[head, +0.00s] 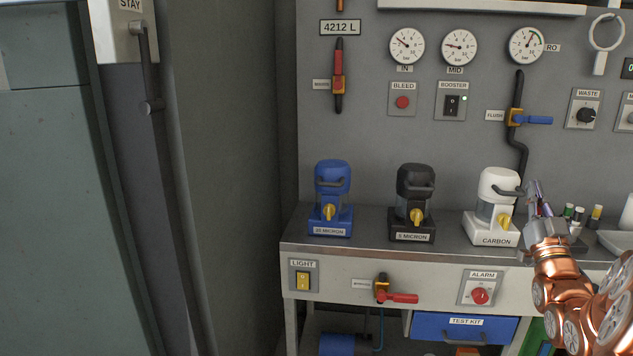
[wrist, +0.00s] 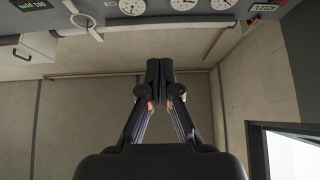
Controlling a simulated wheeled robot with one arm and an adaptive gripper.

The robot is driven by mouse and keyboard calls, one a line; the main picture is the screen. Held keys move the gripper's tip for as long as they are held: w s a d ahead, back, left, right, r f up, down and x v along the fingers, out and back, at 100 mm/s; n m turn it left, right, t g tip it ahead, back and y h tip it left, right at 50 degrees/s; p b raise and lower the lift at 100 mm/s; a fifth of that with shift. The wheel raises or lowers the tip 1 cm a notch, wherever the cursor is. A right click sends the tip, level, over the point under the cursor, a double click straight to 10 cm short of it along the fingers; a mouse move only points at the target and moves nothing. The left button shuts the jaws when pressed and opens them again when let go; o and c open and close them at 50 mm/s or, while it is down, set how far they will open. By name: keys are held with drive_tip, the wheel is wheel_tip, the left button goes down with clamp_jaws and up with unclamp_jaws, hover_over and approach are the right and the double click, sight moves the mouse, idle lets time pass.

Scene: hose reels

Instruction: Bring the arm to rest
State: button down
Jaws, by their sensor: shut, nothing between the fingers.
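My copper-coloured arm reaches in from the right edge in the head view. My gripper (head: 536,195) is at its end, in front of the bench and just right of the white CARBON filter housing (head: 497,192). I cannot tell from the head view whether it touches the housing. In the wrist view my gripper (wrist: 159,72) has its two dark fingertips together with nothing between them. The wrist view looks toward the ceiling (wrist: 110,100) and the panel gauges (wrist: 132,6), which appear upside down along the top.
A blue filter (head: 331,190) and a black filter (head: 414,195) stand left on the bench. Small vials (head: 578,214) stand beside my gripper. The panel carries gauges (head: 407,46), a flush valve (head: 516,115) and switches. A blue TEST KIT drawer (head: 463,328) is below. A grey door (head: 50,180) is left.

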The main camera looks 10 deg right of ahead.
drive_tip(key=w+a+f+g+y, duration=0.25)
drive_tip(key=a+f+g, duration=0.25)
drive_tip(key=a+f, duration=0.25)
drive_tip(key=w+a+f+g+y, duration=0.2)
drive_tip(key=w+a+f+g, duration=0.3)
drive_tip(key=f, duration=0.4)
drive_tip(key=s+a+f+n+g+y, duration=0.1)
drive_tip(key=s+a+f+g+y, duration=0.1)
drive_tip(key=s+a+f+g, duration=0.55)
drive_tip(key=s+a+f+n+g+y, duration=0.1)
drive_tip(key=s+a+f+g, duration=0.15)
drive_tip(key=s+a, duration=0.85)
drive_tip(key=s+a+n+g+y, duration=0.1)
drive_tip(key=s+a+g, duration=0.3)
drive_tip(key=s, duration=0.6)
drive_tip(key=s+a+n+g+y, duration=0.1)
drive_tip(key=s+a+g, duration=0.2)
drive_tip(key=s+a, duration=0.55)
wheel_tip(320, 180, up, 26)
drive_tip(key=s+d+t+p, duration=0.1)
drive_tip(key=d+p, duration=0.1)
drive_tip(key=p, duration=2.3)
drive_tip(key=shift+s, duration=0.3)
